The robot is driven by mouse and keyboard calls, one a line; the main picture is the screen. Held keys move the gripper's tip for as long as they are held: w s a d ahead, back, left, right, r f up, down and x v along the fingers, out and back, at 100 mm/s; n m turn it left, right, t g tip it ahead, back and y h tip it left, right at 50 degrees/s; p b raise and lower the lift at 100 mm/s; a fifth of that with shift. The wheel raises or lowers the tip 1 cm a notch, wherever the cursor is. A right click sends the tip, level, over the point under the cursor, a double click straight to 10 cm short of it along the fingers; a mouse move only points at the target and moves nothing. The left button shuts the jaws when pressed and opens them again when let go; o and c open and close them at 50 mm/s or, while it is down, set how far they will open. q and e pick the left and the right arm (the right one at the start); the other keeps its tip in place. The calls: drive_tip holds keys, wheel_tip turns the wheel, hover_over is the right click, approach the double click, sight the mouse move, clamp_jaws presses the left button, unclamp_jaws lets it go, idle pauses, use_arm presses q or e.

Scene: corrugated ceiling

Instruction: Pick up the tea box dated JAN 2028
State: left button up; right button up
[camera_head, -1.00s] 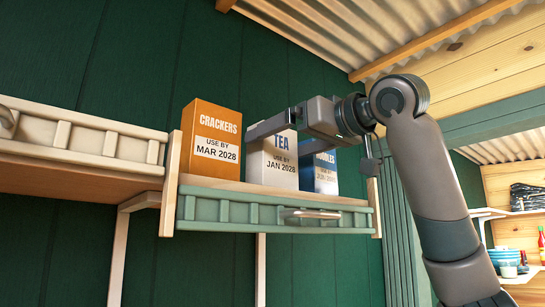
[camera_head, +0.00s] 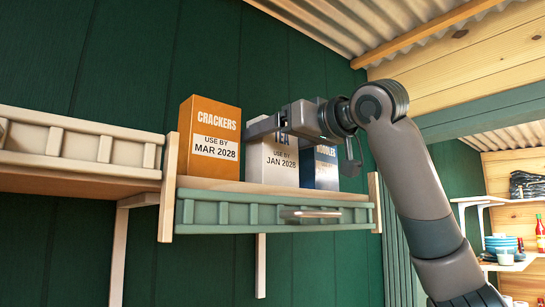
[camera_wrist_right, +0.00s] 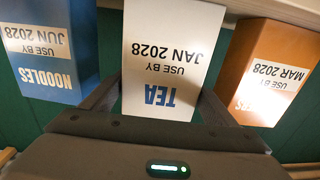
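The tea box (camera_head: 272,163) is white with blue "TEA" lettering and "USE BY JAN 2028". It stands upright on the shelf between the other boxes; in the right wrist view it appears upside down (camera_wrist_right: 165,35). My right gripper (camera_head: 272,132) is at the upper part of the box and partly covers the "TEA" lettering in the head view. In the right wrist view its fingers (camera_wrist_right: 162,88) lie on either side of the box, spread about its width. They look open; firm contact is not visible. My left gripper is not in view.
An orange crackers box (camera_head: 210,170), marked MAR 2028, stands close on the left. A blue noodles box (camera_head: 322,172), marked JUN 2028 in the wrist view, stands close on the right. A low green rail (camera_head: 240,213) with a handle fronts the shelf.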

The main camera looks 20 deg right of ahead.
drive_tip(key=c, duration=0.8)
drive_tip(key=shift+r, duration=0.1)
wheel_tip(320, 180, up, 3)
drive_tip(key=shift+r+b, duration=0.15)
drive_tip(key=shift+b, duration=0.65)
drive_tip(key=shift+s+d+r+b, duration=0.7)
drive_tip(key=shift+s+d+r, duration=0.15)
drive_tip(key=shift+d+r, duration=0.15)
drive_tip(key=s+d+r, duration=0.1)
drive_tip(key=d, duration=0.1)
drive_tip(key=s+d+r+b, duration=0.1)
drive_tip(key=s+d+r, duration=0.1)
drive_tip(key=d, duration=0.1)
drive_tip(key=s+d+r, duration=0.2)
drive_tip(key=shift+s+d+r, duration=0.15)
drive_tip(key=shift+s+r, duration=0.1)
